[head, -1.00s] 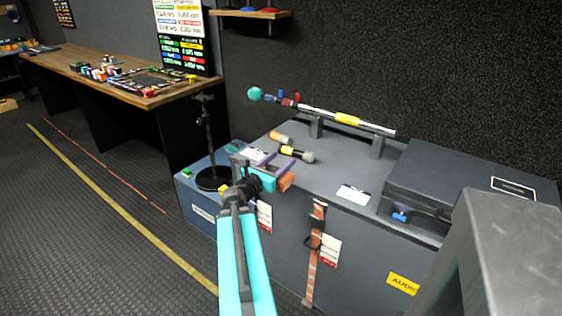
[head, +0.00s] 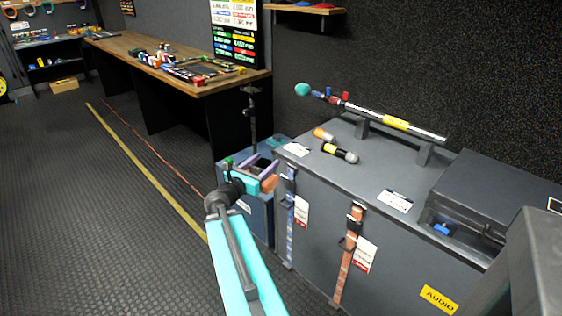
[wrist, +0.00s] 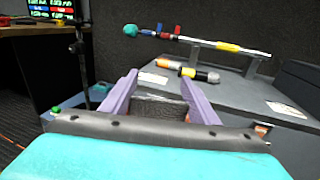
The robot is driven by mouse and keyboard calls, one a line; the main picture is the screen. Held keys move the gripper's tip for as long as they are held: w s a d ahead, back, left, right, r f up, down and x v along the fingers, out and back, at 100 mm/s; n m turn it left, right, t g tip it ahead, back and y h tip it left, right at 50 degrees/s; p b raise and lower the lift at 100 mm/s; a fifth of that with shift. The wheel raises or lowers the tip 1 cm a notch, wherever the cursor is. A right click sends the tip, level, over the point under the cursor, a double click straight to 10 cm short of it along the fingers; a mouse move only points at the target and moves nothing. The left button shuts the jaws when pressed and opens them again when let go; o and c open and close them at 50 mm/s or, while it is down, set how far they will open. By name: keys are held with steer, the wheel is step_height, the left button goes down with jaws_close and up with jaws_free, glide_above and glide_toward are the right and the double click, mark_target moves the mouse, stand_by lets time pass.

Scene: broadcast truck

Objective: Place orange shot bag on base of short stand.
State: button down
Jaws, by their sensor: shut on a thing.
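My gripper (head: 268,172) has its purple fingers closed on a dark, speckled piece (wrist: 158,108) that looks like the middle of the shot bag. An orange end of the shot bag (head: 270,184) hangs at the gripper's right side in the head view, and a sliver of orange (wrist: 262,129) shows at the right in the wrist view. The short stand (head: 252,122) is a thin black upright just behind the gripper, on a low blue case (head: 261,217). It shows at the left in the wrist view (wrist: 83,55). Its base is mostly hidden by my gripper.
A wooden workbench (head: 190,85) runs behind at left. A green item (head: 228,161) shows by the gripper.

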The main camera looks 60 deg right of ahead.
steer(key=w+a+f+n+t+y, duration=0.1)
steer(key=w+a+n+t, duration=0.15)
steer(key=w+a, duration=0.85)
steer(key=w+a+f+n+t, duration=0.1)
steer(key=w+a+t, duration=0.2)
steer(key=w+a, duration=0.8)
steer(key=a+f+n+t+y, duration=0.1)
steer(key=a+n+t, duration=0.3)
steer(key=a, duration=3)
steer(key=shift+s+a+f+t+y, duration=0.15)
steer(key=shift+s+a+t+y, duration=0.15)
steer(key=shift+t+y, duration=0.55)
steer(key=shift+d, duration=0.15)
